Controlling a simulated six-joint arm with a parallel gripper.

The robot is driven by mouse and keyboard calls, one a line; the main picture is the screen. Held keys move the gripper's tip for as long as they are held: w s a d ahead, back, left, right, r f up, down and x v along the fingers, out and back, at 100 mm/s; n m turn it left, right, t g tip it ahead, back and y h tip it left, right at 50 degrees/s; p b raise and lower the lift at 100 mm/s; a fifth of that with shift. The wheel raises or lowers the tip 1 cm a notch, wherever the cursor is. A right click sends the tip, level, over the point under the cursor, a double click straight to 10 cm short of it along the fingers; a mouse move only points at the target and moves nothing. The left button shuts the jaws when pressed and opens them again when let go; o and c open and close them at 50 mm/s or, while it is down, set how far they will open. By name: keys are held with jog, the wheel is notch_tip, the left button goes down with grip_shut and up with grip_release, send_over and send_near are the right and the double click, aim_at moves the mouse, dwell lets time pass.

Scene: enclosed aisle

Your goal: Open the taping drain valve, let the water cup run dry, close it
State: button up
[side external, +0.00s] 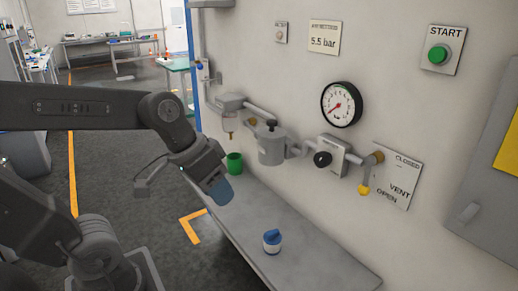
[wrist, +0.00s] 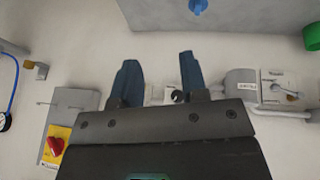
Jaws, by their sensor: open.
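In the side external view, my gripper (side external: 217,190), with blue fingers, hangs in front of the wall units, left of and below the grey cylindrical cup (side external: 271,150). In the wrist view, the two fingers (wrist: 160,78) are spread with nothing held between them. A grey box (side external: 230,102) on the wall has a brass fitting (side external: 230,135) below it, above a green cup (side external: 235,163). The wrist view shows a plate with a lever (wrist: 287,92) beside a labelled grey cylinder (wrist: 240,84). I cannot read which is the taping drain valve. No water is visible.
A black-knobbed unit (side external: 323,159), gauge (side external: 342,103) and yellow-tipped vent handle (side external: 363,189) are on the wall. A blue-topped container (side external: 272,241) stands on the grey ledge (side external: 310,258). A red knob (wrist: 56,146) shows in the wrist view. Open floor lies left of the ledge.

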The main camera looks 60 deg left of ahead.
jog(key=shift+o, duration=1.2)
jog(key=w+a+n+h, duration=0.3)
jog(key=w+h, duration=0.1)
jog(key=w, duration=0.5)
jog(key=shift+a+r+t+h, duration=0.15)
jog(key=shift+a+t+h, duration=0.15)
jog(key=shift+t, duration=0.1)
jog(key=n+t+y, duration=0.5)
jog(key=n+t, duration=0.5)
jog(key=n, duration=0.1)
send_near(255, 131)
jog(key=x, duration=1)
jog(key=shift+d+f, duration=0.1)
jog(key=shift+f, duration=0.25)
grip_shut()
